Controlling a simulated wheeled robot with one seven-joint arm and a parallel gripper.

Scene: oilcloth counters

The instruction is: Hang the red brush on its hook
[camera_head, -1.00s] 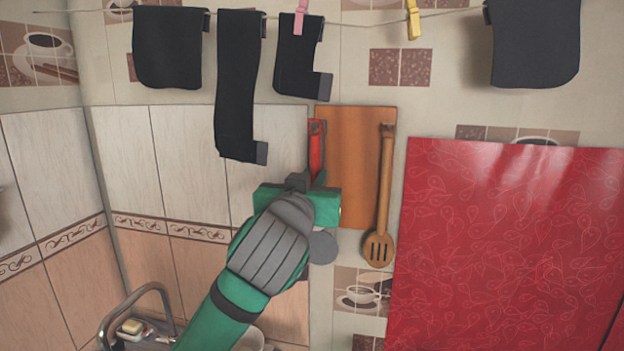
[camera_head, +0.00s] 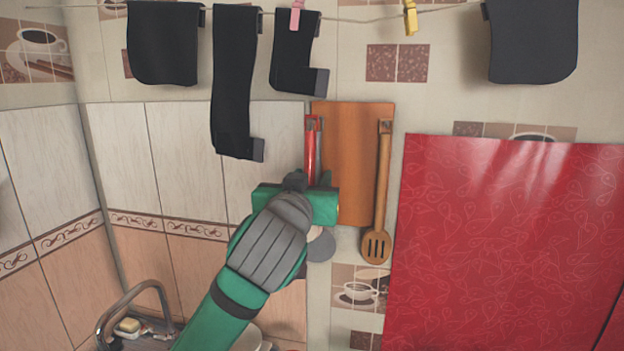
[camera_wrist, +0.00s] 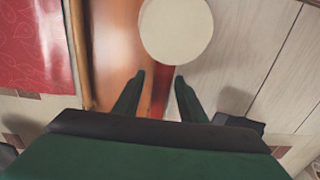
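The red brush (camera_head: 311,150) is upright against the wall at the left edge of a wooden board, its handle's top end at a small dark hook (camera_head: 314,121). I cannot tell whether the handle's end is over the hook. My gripper (camera_head: 311,180) is at the handle's lower part and hides some of it. In the wrist view the red handle (camera_wrist: 160,95) runs between my two parted fingers (camera_wrist: 159,77), with gaps showing on both sides. The brush's round cream head (camera_wrist: 177,28) shows beyond the fingertips.
A wooden board (camera_head: 352,160) and a slotted wooden spatula (camera_head: 382,190) hang just right of the brush. Dark cloths (camera_head: 236,90) hang from a line above. A red sheet (camera_head: 510,240) covers the right side. A sink tap (camera_head: 130,300) stands lower left.

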